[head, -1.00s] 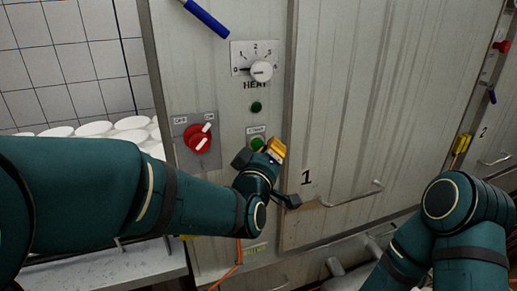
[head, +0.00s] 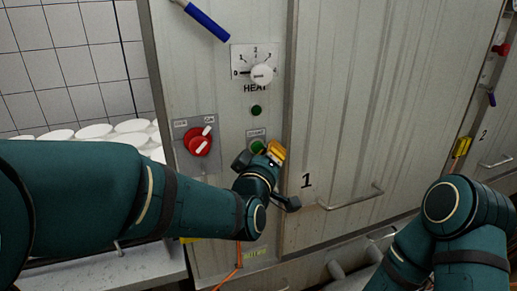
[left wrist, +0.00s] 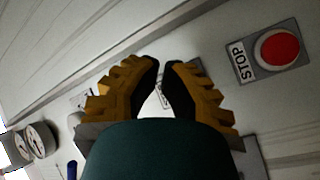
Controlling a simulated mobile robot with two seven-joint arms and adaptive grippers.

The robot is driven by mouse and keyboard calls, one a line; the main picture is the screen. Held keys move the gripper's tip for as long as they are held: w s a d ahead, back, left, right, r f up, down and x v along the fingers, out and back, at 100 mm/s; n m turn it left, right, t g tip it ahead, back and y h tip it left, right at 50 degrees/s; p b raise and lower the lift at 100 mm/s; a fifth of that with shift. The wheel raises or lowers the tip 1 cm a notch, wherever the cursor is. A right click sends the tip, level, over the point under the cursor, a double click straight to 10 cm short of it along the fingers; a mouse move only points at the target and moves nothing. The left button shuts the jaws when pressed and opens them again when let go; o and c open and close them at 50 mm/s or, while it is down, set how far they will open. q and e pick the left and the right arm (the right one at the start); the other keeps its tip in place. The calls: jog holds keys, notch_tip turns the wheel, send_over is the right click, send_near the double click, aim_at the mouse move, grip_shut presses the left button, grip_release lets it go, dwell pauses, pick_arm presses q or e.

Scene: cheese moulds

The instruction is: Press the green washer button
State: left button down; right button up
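The green button (head: 257,147) sits on the metal cabinet panel under a small label, partly covered by my left gripper. A smaller dark green round piece (head: 256,110) sits above it. My left gripper (head: 276,152) is right beside the green button, at its lower right; I cannot tell whether it touches. In the left wrist view the yellow and black fingers (left wrist: 160,64) are drawn together with only a narrow gap and nothing seen held. A label shows behind them; the green button is not clearly seen there. My right gripper is out of view.
A red rotary switch (head: 199,142) is left of the button and a white heat knob (head: 262,75) above. A red STOP button (left wrist: 280,48) shows in the left wrist view. Door 1 has a handle (head: 352,199). White round moulds (head: 95,131) stand at left.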

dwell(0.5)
pick_arm(q)
jog(key=shift+w+a+b, duration=0.2)
jog(key=shift+w+b, duration=0.2)
jog(key=shift+b, duration=0.05)
jog(key=shift+w+a+b, duration=0.15)
jog(key=shift+w+b, duration=0.2)
jog(key=shift+w, duration=0.1)
dwell(0.8)
jog(key=shift+s, duration=0.1)
jog(key=shift+s+d, duration=0.3)
jog(key=shift+s, duration=0.45)
jog(key=s, duration=0.1)
jog(key=s+d, duration=0.1)
jog(key=s, duration=0.1)
jog(key=s+d, duration=0.1)
jog(key=shift+s, duration=0.35)
